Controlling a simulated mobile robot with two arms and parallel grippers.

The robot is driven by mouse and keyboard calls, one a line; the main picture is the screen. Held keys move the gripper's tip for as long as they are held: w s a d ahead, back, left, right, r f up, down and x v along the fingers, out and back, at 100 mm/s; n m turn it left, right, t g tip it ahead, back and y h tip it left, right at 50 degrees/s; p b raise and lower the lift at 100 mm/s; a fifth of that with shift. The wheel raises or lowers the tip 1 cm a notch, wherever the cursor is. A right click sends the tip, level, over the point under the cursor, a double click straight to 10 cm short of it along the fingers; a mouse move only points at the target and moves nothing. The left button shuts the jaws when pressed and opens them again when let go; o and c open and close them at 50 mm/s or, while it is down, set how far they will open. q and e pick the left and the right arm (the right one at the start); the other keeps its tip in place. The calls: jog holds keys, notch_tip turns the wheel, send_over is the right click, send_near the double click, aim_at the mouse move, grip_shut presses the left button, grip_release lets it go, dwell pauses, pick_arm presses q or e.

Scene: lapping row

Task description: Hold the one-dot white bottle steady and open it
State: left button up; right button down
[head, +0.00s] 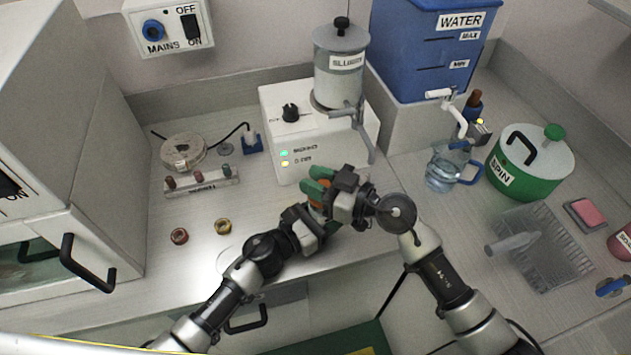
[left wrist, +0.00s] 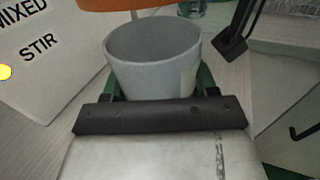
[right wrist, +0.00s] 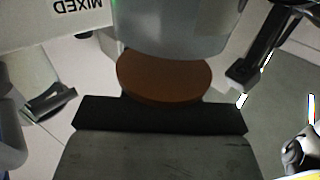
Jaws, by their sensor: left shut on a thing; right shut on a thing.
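The white bottle (left wrist: 150,75) shows in the left wrist view as a pale grey-white vessel with an open mouth. My left gripper (head: 322,220) is shut on its body, green fingers on either side. The orange-brown cap (right wrist: 165,78) is in my right gripper (head: 320,188), which is shut on it. In the left wrist view the cap (left wrist: 150,5) is above the bottle's mouth, apart from the rim. In the head view the grippers hide most of the bottle. I cannot see its dot mark.
The slurry machine (head: 300,105) stands close behind the grippers. A glass jug (head: 440,170) and the green spin pot (head: 525,160) are at right. The counter's front edge is just below the grippers.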

jog(key=shift+r, duration=0.1)
jog(key=shift+r, duration=1.95)
pick_arm(q)
jog(key=o, duration=1.4)
jog(key=shift+c, duration=0.2)
jog(key=b+v, duration=0.2)
jog(key=v, duration=0.9)
jog(key=shift+f, duration=0.15)
pick_arm(e)
notch_tip(320, 180, down, 2)
jog(key=shift+f, duration=0.15)
pick_arm(q)
jog(key=shift+s+a, duration=0.35)
jog(key=shift+a, duration=0.05)
pick_arm(e)
jog(key=shift+f, duration=0.1)
